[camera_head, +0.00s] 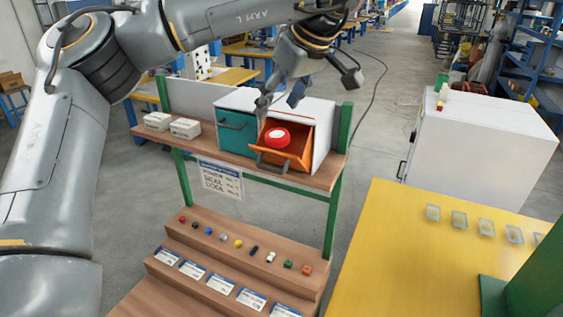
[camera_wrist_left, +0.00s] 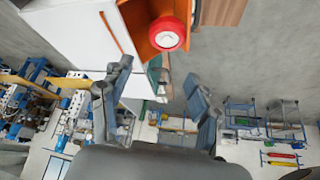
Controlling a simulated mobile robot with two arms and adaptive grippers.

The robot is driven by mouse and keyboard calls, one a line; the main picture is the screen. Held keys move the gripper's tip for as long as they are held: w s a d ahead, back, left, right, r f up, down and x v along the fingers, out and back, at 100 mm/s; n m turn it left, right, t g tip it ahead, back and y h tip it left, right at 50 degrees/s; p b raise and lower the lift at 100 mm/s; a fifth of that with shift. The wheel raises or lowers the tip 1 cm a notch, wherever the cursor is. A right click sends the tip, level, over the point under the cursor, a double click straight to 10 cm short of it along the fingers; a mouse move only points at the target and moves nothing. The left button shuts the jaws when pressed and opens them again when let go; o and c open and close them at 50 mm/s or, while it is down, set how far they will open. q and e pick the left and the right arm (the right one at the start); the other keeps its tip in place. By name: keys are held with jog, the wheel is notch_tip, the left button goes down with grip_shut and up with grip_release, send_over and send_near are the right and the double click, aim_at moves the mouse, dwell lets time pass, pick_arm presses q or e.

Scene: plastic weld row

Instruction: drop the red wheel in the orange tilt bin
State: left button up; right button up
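The red wheel (camera_head: 278,138), with a white hub, shows within the mouth of the orange tilt bin (camera_head: 299,155). I cannot tell whether it rests on the bin's floor or is just above it. The bin is tilted open at the front of a white cabinet, its dark handle low on its front. In the left wrist view the wheel (camera_wrist_left: 167,33) shows against the orange bin (camera_wrist_left: 144,47), beyond the fingertips. My left gripper (camera_head: 281,100) is open and empty, above and behind the wheel; its spread fingers (camera_wrist_left: 158,92) do not touch it. My right gripper is not in view.
A shut teal bin (camera_head: 236,133) stands left of the orange one. Two white boxes (camera_head: 185,128) lie on the shelf's left (camera_head: 206,150). Green posts (camera_head: 335,190) flank the shelf. A yellow table (camera_head: 400,250) and white cabinet (camera_head: 470,140) stand at the right.

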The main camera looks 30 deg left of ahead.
pick_arm(q)
jog(key=v, duration=1.2)
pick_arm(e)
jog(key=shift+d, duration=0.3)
pick_arm(q)
jog(key=shift+s+f, duration=0.1)
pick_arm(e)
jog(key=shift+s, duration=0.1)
